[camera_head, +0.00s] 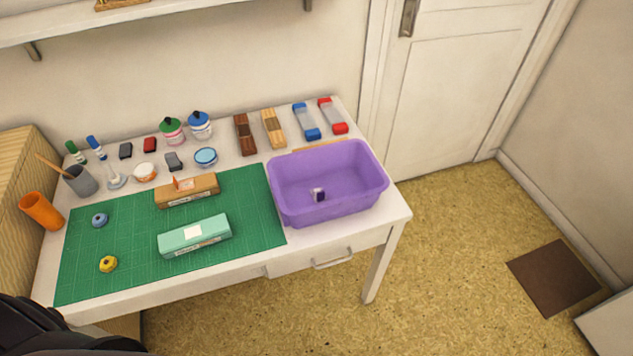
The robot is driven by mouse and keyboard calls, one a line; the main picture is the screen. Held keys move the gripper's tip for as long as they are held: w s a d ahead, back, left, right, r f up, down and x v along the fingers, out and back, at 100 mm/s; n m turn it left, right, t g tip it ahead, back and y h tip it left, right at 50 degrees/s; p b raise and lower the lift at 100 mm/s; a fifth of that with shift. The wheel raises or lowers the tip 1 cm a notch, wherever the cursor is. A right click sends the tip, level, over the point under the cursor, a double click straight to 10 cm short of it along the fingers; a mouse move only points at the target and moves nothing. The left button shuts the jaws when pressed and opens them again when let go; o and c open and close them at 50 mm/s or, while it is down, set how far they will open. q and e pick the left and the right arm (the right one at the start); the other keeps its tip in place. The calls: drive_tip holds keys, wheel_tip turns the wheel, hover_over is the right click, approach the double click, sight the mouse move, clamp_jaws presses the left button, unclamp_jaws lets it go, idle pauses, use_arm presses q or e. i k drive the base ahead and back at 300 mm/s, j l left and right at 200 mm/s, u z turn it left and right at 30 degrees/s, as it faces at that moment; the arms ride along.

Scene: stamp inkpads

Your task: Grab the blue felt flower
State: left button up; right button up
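The blue felt flower (100,220) is a small, pale blue, roundish piece with a darker centre. It lies on the left part of the green cutting mat (130,280), near the mat's left edge. A small yellow piece of similar shape (108,264) lies on the mat nearer the front. Neither of my grippers is in view. Only a dark part of my own body shows at the bottom left corner, well in front of the blue flower.
Teal (195,236) and brown (187,191) boxes lie on the mat. A purple bin (283,205) stands right. Bottles and stamps line the back. Mat around the flower is clear.

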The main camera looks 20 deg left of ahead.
sight(99, 220)
drive_tip(key=u, duration=2.05)
drive_tip(key=j, duration=0.3)
drive_tip(key=z, duration=0.05)
